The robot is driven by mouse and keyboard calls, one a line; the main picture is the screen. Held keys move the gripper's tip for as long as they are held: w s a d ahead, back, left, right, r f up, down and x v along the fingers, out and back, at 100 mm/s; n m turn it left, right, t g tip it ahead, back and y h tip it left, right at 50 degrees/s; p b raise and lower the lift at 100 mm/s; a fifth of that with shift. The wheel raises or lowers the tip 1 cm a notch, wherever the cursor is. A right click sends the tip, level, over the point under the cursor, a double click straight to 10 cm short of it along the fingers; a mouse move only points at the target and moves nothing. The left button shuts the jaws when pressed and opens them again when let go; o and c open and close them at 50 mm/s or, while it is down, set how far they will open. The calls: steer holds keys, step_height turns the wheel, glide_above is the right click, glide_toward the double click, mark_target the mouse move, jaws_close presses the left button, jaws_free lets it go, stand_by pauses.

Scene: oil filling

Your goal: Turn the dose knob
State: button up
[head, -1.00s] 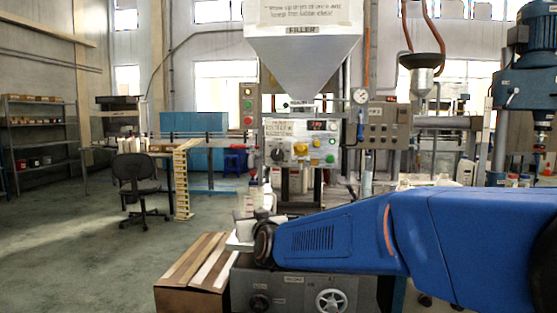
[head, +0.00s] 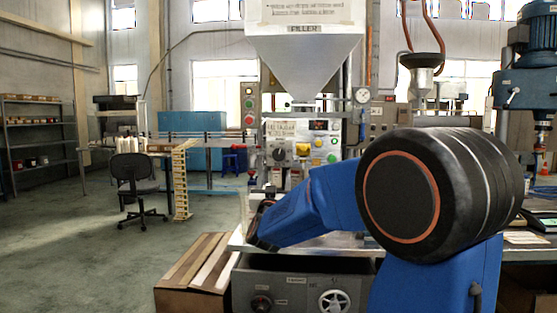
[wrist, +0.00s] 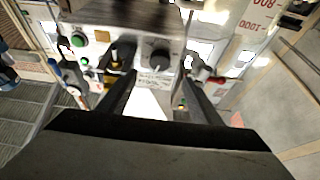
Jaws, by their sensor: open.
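The filler's control panel (head: 300,143) stands at the middle of the head view, under the white hopper. A dark round knob (head: 278,154) sits at its left, below a printed label; I take it as the dose knob. The wrist view looks upside down at the panel, and the knob (wrist: 159,57) shows ahead, between and beyond the finger lines. My gripper (wrist: 158,84) is open and empty, with its two dark fingers spread and apart from the knob. In the head view my arm bends before the panel, and the gripper cannot be made out clearly.
The white hopper (head: 304,50) hangs above.

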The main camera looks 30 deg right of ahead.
mark_target(279, 157)
steer(key=x, duration=1.2)
steer(key=shift+w+d+r, duration=0.1)
steer(key=shift+w+d, duration=0.2)
steer(key=c, duration=1.1)
